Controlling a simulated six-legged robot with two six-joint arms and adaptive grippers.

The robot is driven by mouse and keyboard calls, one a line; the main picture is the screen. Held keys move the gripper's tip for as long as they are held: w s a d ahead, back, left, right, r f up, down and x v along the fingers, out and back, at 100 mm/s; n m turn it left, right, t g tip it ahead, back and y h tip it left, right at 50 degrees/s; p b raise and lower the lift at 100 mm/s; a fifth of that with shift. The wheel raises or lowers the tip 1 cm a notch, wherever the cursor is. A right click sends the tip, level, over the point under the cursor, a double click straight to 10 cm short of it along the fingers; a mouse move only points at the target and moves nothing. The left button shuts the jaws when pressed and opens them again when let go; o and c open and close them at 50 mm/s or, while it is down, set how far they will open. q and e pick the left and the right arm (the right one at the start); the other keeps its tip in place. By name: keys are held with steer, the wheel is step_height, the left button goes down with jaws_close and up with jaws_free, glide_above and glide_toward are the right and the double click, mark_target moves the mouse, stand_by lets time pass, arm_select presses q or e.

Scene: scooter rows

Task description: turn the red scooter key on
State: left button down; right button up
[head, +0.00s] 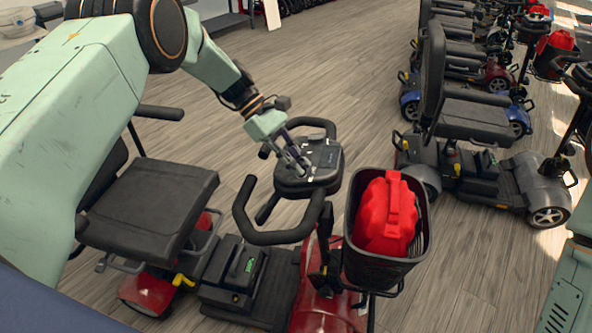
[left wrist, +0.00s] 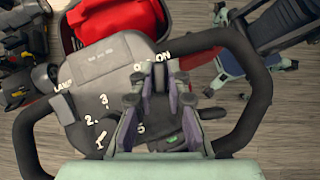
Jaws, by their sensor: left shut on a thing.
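The red scooter (head: 318,300) stands in front of me, with its dark control panel (head: 325,160) between looped black handlebars (head: 258,234). My left gripper (head: 301,165) reaches down onto the panel from the upper left. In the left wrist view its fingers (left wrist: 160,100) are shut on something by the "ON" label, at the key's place. The key itself is hidden between the fingers, so its turn position cannot be told. My right gripper is not in view.
A black basket (head: 354,245) with a red bag (head: 386,215) hangs at the scooter's front. The black seat (head: 150,205) lies left of the handlebars. Other scooters (head: 475,165) stand in a row at the right. Wooden floor (head: 330,75) is free between the rows.

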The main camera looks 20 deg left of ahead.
arm_select(q)
steer(key=shift+f+m+g+y+b, duration=0.2)
steer(key=shift+m+g+y+b, duration=0.1)
steer(key=shift+m+g+b, duration=0.55)
steer(key=shift+m+t, duration=0.25)
steer(key=shift+s, duration=0.1)
steer(key=c, duration=1.3)
jaws_free()
steer(key=shift+r, duration=0.15)
steer(key=shift+r, duration=0.1)
steer(key=v, duration=1.2)
